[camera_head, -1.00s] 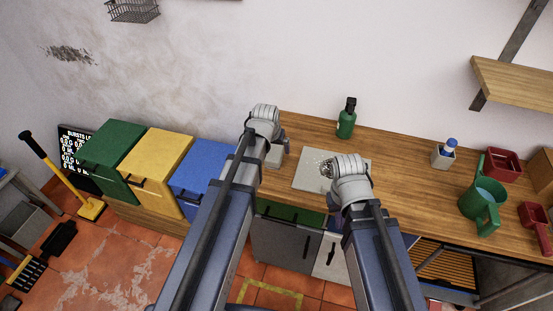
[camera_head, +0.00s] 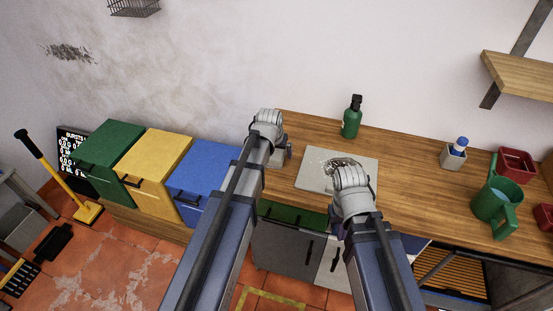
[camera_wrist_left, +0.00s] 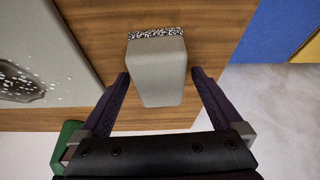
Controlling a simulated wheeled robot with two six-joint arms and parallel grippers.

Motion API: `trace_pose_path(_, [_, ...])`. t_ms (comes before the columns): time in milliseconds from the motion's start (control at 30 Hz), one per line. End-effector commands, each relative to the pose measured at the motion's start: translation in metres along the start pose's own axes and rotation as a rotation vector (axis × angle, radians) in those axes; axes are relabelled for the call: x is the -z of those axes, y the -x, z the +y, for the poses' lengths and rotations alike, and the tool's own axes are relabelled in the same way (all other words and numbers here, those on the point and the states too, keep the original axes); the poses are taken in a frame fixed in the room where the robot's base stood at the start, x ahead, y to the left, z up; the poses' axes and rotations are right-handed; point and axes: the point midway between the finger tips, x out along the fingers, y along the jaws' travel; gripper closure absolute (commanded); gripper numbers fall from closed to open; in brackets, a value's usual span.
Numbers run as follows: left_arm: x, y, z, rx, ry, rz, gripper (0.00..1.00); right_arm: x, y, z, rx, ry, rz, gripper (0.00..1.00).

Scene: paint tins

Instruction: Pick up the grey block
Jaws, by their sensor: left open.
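The grey block (camera_wrist_left: 158,72) is on the wooden worktop in the left wrist view, with a black-and-white speckled strip along its far end. My left gripper (camera_wrist_left: 160,77) is open, with one dark finger on each side of the block's near part. Gaps show between the fingers and the block. In the head view my left wrist (camera_head: 267,128) is over the left end of the worktop and its fingertips are hidden. My right gripper (camera_head: 350,185) is at the front edge of a grey speckled board (camera_head: 318,165); its fingers are hidden.
A green bottle (camera_head: 351,118) stands at the back of the worktop (camera_head: 410,172). A small grey pot (camera_head: 454,157), a green jug (camera_head: 497,198) and a red container (camera_head: 517,163) stand to the right. Green, yellow (camera_head: 157,160) and blue bins (camera_head: 200,178) are on the left.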

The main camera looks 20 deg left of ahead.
Motion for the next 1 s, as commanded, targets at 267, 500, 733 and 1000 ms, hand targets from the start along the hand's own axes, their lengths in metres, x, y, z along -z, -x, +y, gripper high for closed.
trace_pose_path(267, [0.0002, 0.0012, 0.0002, 0.000, 0.000, 0.000, 0.19, -0.0001, 0.0012, 0.0001, 0.000, 0.000, 0.000, 1.00])
trace_pose_path(500, [0.0001, 0.0012, 0.0002, 0.000, 0.000, 0.000, 0.46, -0.0001, 0.0011, 0.0001, 0.000, 0.000, 0.000, 1.00])
trace_pose_path(733, [0.0001, 0.0012, 0.0002, 0.000, 0.000, 0.000, 0.72, -0.0001, 0.0011, 0.0001, 0.000, 0.000, 0.000, 1.00])
trace_pose_path(1000, [0.0002, 0.0012, 0.0002, 0.000, 0.000, 0.000, 0.96, -0.0001, 0.0012, 0.0001, 0.000, 0.000, 0.000, 1.00])
